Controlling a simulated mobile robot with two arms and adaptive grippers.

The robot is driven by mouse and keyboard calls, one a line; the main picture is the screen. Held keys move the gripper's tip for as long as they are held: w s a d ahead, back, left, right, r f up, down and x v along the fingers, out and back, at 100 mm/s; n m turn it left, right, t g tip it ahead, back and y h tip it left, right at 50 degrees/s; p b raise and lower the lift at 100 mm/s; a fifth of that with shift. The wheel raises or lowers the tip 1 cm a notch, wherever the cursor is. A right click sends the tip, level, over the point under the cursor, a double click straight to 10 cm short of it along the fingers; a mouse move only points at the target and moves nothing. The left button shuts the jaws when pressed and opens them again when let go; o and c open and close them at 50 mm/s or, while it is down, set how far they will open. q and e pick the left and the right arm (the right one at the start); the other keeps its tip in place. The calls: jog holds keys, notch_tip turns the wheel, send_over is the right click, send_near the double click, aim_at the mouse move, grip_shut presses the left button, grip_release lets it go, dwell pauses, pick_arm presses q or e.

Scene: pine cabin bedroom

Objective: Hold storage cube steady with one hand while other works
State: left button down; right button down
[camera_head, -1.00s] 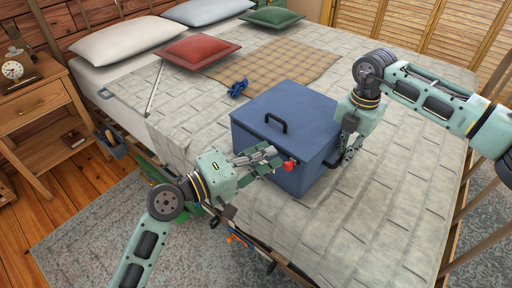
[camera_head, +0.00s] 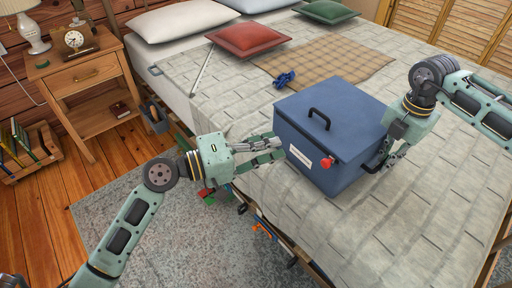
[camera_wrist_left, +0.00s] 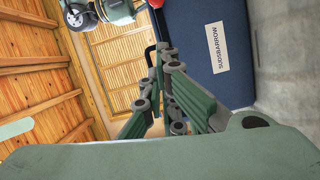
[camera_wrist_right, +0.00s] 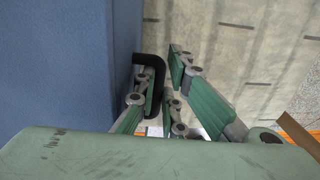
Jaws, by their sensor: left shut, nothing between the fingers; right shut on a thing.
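The storage cube is a blue lidded box (camera_head: 335,120) on the bed, upright, with a black handle (camera_head: 319,118) on its lid. Its front has a red knob (camera_head: 327,163) and a white label (camera_head: 300,156), which reads SUDSBARROW in the left wrist view (camera_wrist_left: 219,49). My right gripper (camera_head: 386,160) is shut on the black side handle (camera_wrist_right: 152,82), at the cube's right side. My left gripper (camera_head: 280,148) is shut and empty, just left of the cube's front near the label. Whether its fingertips touch the cube is unclear.
A blue crumpled item (camera_head: 285,79) lies behind the cube near a plaid blanket (camera_head: 335,62). Pillows, including a red one (camera_head: 248,39), are at the bed's head. A nightstand (camera_head: 88,75) stands at left. Tools (camera_head: 262,228) hang at the bed's near side.

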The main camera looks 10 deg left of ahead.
jog(key=c, duration=1.8)
grip_release()
pick_arm(q)
jog(key=v, duration=0.3)
jog(key=shift+s+a, duration=0.2)
pick_arm(e)
jog(key=shift+o, duration=0.2)
jog(key=shift+r, duration=0.1)
